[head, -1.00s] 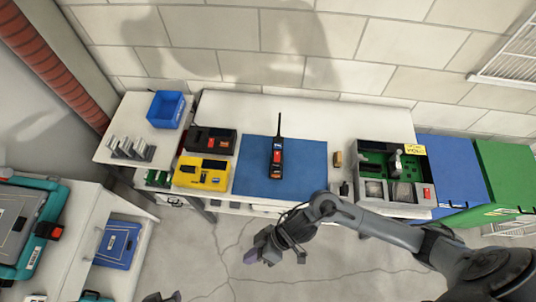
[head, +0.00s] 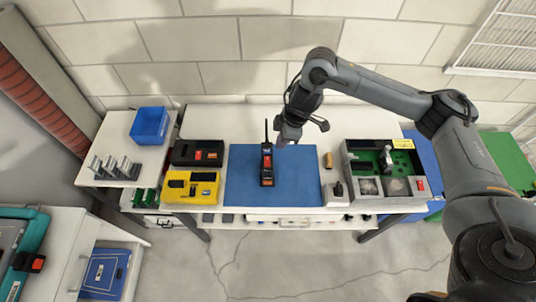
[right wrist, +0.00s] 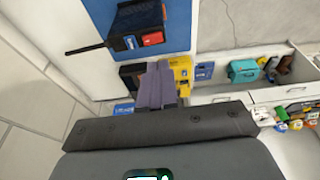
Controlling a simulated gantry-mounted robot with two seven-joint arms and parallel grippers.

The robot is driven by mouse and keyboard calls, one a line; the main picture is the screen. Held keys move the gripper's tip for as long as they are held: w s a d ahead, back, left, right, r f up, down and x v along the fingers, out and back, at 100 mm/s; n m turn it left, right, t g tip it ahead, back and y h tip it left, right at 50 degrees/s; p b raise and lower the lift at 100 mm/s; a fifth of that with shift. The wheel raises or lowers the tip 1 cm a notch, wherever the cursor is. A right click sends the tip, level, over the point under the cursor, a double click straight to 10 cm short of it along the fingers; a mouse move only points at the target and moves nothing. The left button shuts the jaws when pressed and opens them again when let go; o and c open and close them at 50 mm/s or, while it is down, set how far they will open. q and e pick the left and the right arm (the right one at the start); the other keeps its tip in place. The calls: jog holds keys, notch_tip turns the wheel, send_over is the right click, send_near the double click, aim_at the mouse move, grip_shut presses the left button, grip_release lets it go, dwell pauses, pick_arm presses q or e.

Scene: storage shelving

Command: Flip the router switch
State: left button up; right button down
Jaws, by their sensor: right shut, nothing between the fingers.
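The router (head: 267,172) is a black box with a thin antenna. It lies on the blue mat (head: 300,183), with its antenna toward the wall. A red switch-like part (head: 267,161) shows on its top; which way it is set cannot be told. The router (right wrist: 130,22) and its red part (right wrist: 152,39) also show in the right wrist view. My right gripper (head: 281,142) is above the mat's far edge, just right of the antenna, apart from the router. Its purple fingers (right wrist: 155,84) are together and empty. My left gripper is out of view.
A black case (head: 197,152) and a yellow case (head: 190,187) stand left of the mat. A grey box with a green inside (head: 349,160) stands to the right. A blue bin (head: 149,125) is at the far left. The white wall is close behind the table.

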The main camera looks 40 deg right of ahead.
jog(key=shift+w+d+r+t, duration=0.1)
jog(key=shift+w+r+t, duration=0.1)
jog(key=shift+w+r, duration=0.35)
jog(key=shift+w+r+t, duration=0.2)
jog(key=shift+w+r, duration=0.1)
jog(key=shift+r, duration=0.4)
jog(key=shift+f, duration=0.1)
send_over(266, 158)
jog(key=s, duration=0.1)
jog(key=f, duration=1.1)
jog(key=shift+s+d+f, duration=0.1)
jog(key=shift+d+f, duration=0.15)
jog(key=shift+f, duration=0.95)
jog(key=shift+d, duration=0.1)
